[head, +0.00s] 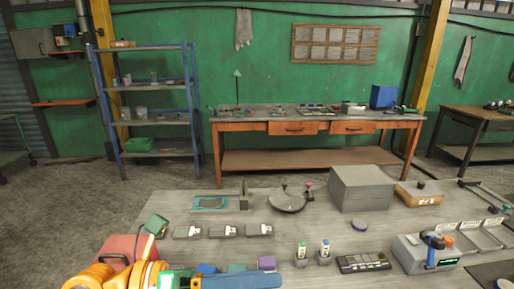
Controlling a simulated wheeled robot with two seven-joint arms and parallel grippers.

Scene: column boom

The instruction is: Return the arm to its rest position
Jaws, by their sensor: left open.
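My left arm comes in at the lower left corner with orange and yellow ring-like links. My right gripper is not in view.
A red box (118,246) and small blue, green and purple blocks (267,263) lie close to the left arm. A grey box (361,188), a round dark plate (286,201) and a grey device (424,256) stand further right. The table's middle has bare room.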

